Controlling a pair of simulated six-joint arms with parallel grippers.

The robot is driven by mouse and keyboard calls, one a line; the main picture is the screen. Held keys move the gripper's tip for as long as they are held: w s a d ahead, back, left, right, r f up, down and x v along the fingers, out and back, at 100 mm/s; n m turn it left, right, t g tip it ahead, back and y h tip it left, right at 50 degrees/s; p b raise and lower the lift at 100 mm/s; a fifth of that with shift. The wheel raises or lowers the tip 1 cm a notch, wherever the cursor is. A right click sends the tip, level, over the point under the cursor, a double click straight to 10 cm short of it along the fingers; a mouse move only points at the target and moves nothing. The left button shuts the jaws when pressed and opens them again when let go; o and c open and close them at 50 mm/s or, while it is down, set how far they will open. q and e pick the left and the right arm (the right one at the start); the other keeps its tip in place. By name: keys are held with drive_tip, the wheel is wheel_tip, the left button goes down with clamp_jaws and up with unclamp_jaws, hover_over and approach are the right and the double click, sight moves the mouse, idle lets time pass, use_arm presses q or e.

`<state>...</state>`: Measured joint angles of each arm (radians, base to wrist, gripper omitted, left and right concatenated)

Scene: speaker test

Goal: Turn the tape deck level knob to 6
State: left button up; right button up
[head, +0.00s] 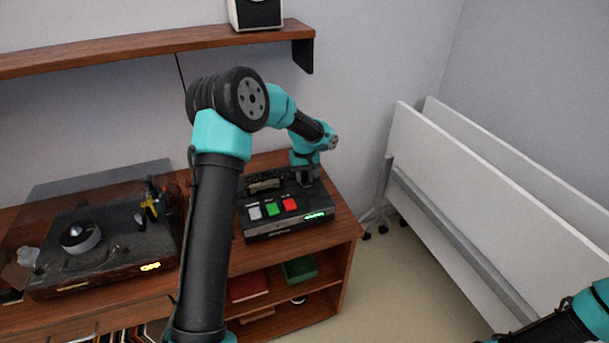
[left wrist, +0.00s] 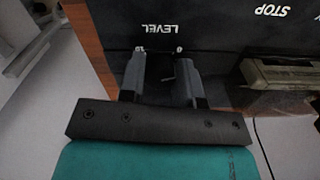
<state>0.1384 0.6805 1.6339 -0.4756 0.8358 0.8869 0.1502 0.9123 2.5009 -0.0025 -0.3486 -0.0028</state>
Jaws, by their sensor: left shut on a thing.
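The tape deck (head: 262,227) is a black box on the wooden cabinet, with white, green and red buttons and a lit green display. My left gripper (head: 306,177) points down at its back right part. In the left wrist view the fingers (left wrist: 161,76) stand against the dark panel under an upside-down LEVEL label, beside the marks 10 and 0. They are shut on the level knob, which is dark and mostly hidden between them. I cannot read its pointer.
A turntable (head: 80,238) under a clear lid stands to the left on the cabinet (head: 338,228). A shelf (head: 150,42) with a speaker (head: 256,14) is above. White folded panels (head: 470,190) stand at right. Part of my right arm shows at bottom right.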

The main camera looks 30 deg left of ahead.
use_arm(q)
drive_tip(key=m, duration=0.7)
drive_tip(key=shift+a, duration=0.15)
drive_tip(key=m, duration=0.8)
drive_tip(key=shift+a, duration=0.1)
drive_tip(key=m, duration=0.6)
drive_tip(key=shift+w+m, duration=0.1)
drive_tip(key=shift+m, duration=0.3)
drive_tip(key=m, duration=0.5)
drive_tip(key=shift+w, duration=0.1)
drive_tip(key=shift+a+m, duration=0.1)
drive_tip(key=shift+m, duration=0.2)
drive_tip(key=o, duration=0.9)
drive_tip(key=shift+r, duration=0.1)
